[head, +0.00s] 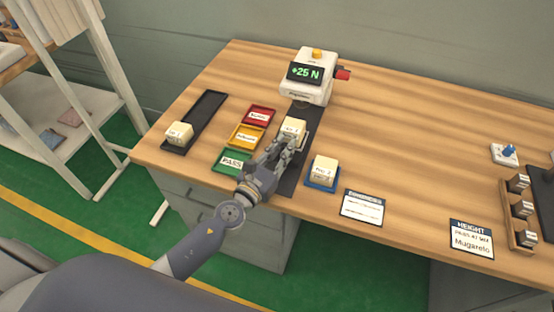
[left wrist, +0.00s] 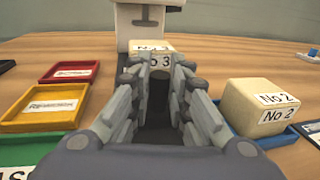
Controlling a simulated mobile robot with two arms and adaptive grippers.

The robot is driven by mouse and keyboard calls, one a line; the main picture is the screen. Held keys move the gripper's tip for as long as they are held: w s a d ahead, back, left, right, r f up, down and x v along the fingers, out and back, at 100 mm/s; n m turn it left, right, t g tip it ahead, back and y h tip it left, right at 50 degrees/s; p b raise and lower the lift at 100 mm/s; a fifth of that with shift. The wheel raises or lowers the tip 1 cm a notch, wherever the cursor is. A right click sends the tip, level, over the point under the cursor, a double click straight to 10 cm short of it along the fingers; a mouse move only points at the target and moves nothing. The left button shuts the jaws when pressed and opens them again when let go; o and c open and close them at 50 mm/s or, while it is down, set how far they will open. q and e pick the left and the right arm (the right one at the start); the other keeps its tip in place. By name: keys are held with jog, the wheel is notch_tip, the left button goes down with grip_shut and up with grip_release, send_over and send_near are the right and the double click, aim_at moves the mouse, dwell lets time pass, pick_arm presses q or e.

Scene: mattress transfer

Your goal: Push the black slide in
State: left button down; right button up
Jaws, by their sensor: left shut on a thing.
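The black slide (head: 286,180) is a long dark strip on the table, running from the front edge back to the white force tester (head: 308,85), whose display reads +25 N. A cream block labelled No 3 (head: 292,131) sits over the slide in front of the tester; it also shows in the left wrist view (left wrist: 153,46). My left gripper (head: 283,146) is low over the slide, just in front of the block. Its fingers (left wrist: 158,78) are shut on a dark part, seemingly the slide, largely hidden between them. My right gripper is not in view.
Red (head: 258,116), yellow (head: 246,136) and green (head: 231,161) trays stand left of the slide. A black tray (head: 205,110) with a block is farther left. A No 2 block (head: 324,170) on a blue tray stands close right.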

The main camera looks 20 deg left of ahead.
aim_at(292, 128)
pick_arm(q)
jog(key=x, duration=0.2)
jog(key=a+x, duration=0.1)
jog(key=x, duration=0.5)
jog(key=shift+w+a+b, duration=0.25)
jog(key=shift+a+b, duration=0.05)
jog(key=shift+b, duration=0.05)
jog(key=shift+r, duration=0.15)
jog(key=c, duration=1.7)
grip_release()
jog(key=shift+o, duration=1.1)
jog(key=shift+w, duration=0.2)
jog(key=shift+s, duration=0.1)
